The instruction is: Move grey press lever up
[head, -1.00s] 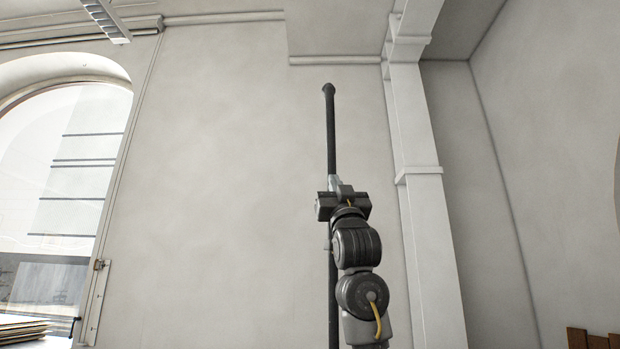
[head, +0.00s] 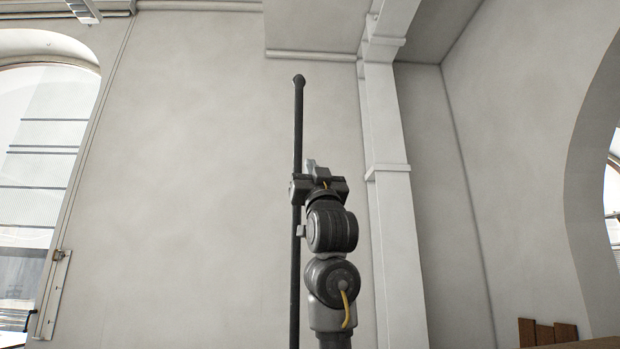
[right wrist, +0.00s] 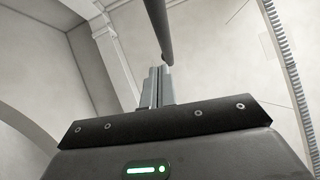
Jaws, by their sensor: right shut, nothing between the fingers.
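The grey press lever (head: 298,125) is a long, dark, nearly upright bar with a knob at its top, in front of the pale wall in the head view. Its lower part runs down past my right arm to the bottom edge. My right gripper (head: 311,165) is shut and empty, its fingertips pointing up just right of the bar, well below the knob. In the right wrist view, the closed fingers (right wrist: 157,86) lie just below the visible end of the dark bar (right wrist: 158,25). I cannot tell whether they touch it. My left gripper is not in view.
A white pillar (head: 388,200) stands right of my arm. An arched window (head: 45,170) is at the left, with a narrow fitting (head: 52,290) beside it. Brown boards (head: 547,332) show at the lower right. The wall around the lever's top looks clear.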

